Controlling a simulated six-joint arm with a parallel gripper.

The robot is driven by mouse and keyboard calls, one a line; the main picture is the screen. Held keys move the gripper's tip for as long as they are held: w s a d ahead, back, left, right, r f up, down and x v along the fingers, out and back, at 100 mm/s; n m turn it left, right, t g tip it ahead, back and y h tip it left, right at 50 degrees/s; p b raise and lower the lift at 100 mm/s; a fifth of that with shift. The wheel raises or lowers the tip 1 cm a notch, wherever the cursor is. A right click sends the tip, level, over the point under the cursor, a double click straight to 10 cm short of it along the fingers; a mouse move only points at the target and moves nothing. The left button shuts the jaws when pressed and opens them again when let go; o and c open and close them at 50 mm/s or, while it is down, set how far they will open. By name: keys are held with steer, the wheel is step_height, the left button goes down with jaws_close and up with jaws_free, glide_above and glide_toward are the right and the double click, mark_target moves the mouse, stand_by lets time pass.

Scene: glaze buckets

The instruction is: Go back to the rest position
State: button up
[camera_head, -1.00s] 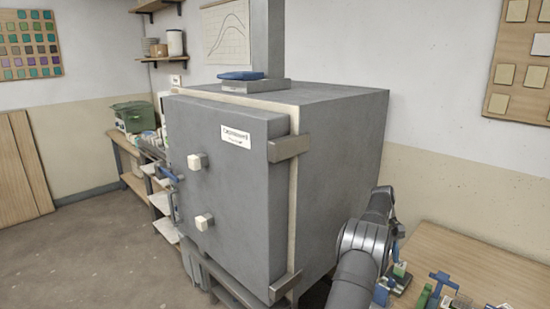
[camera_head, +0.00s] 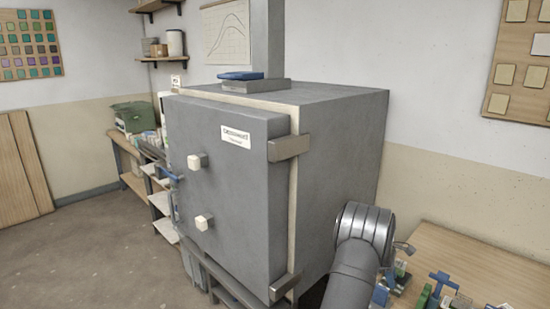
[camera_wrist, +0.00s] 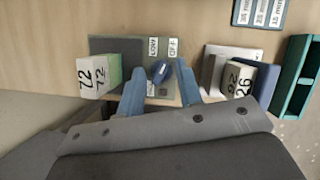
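My gripper (camera_wrist: 158,82) shows in the wrist view with two blue fingers spread apart and nothing held between them. A dark blue knob-like piece (camera_wrist: 160,71) on a grey panel (camera_wrist: 105,46) lies beyond the gap between the fingertips, and I see no finger touching it. In the head view my arm is at the lower right, beside the kiln, and the gripper cannot be made out.
A grey kiln (camera_head: 340,140) with a closed door fills the middle. A wooden table (camera_head: 470,262) with small items stands at the right. In the wrist view a block marked 72 (camera_wrist: 92,78), a block marked 26 (camera_wrist: 238,80) and a teal tray (camera_wrist: 292,80) flank the fingers.

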steer(key=shift+s+n+t+h, duration=0.1)
steer(key=shift+n+t+h, duration=0.2)
steer(key=shift+n, duration=0.6)
steer(key=shift+a+r, duration=0.1)
steer(key=shift+r, duration=0.15)
steer(key=shift+v, duration=0.8)
